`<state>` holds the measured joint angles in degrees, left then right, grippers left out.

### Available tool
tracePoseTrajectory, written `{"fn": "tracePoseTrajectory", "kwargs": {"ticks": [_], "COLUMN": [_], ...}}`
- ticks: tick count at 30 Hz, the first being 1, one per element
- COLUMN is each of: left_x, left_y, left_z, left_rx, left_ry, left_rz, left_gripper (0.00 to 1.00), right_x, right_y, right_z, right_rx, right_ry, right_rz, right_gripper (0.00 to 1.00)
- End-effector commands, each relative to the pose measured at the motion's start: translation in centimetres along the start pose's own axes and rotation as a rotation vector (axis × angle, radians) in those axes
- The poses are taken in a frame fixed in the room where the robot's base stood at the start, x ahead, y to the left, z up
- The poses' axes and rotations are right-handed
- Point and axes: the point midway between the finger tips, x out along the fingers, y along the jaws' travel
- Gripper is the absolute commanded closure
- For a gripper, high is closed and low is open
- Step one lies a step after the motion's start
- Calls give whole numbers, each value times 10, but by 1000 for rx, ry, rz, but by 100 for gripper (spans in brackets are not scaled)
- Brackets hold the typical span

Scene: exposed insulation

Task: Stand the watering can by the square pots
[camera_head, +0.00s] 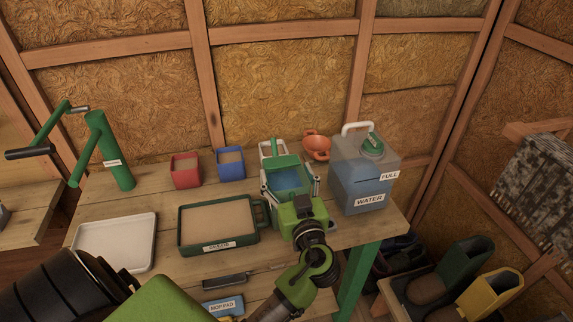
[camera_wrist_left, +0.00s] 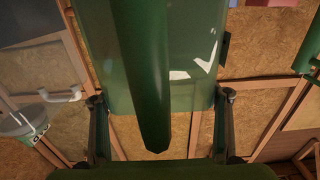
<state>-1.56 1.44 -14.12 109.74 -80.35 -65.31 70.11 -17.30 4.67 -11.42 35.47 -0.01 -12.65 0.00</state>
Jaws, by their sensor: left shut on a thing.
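The green, see-through watering can (camera_head: 287,161) is at the right part of the bench, with blue showing inside it. My left gripper (camera_head: 290,188) is shut around its body. In the left wrist view the can (camera_wrist_left: 190,60) fills the space between the two fingers (camera_wrist_left: 162,115), with a dark green bar in front of it. I cannot tell whether its base touches the bench. My right gripper is not in view.
A clear water container (camera_head: 352,192) marked FULL stands right of the can. An orange pot (camera_head: 316,148) is behind. A green-rimmed tray (camera_head: 183,244) and a white tray (camera_head: 110,248) lie in front. A green stand (camera_head: 115,160) is far left. Bare bench shows before the red and blue pots.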

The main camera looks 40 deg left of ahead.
Motion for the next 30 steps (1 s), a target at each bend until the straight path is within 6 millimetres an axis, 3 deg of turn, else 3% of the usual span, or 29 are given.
{"fn": "tracePoseTrajectory", "kwargs": {"ticks": [13, 14, 15, 27, 30], "left_x": [1, 0, 0, 0, -11], "left_y": [0, 0, 0, 0, 0], "left_z": [1, 5, 5, 2, 7], "left_rx": [-5, -2, -2, -1, -2], "left_ry": [11, 1, 1, 1, -2], "left_rz": [0, 0, 0, 0, 2], "left_gripper": [87, 23, 14, 14, 14], "right_x": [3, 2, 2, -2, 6], "right_y": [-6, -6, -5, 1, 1], "right_z": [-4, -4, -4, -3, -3], "right_rx": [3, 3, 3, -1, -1], "right_ry": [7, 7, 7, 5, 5], "right_rz": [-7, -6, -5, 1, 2], "right_gripper": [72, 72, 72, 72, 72]}}
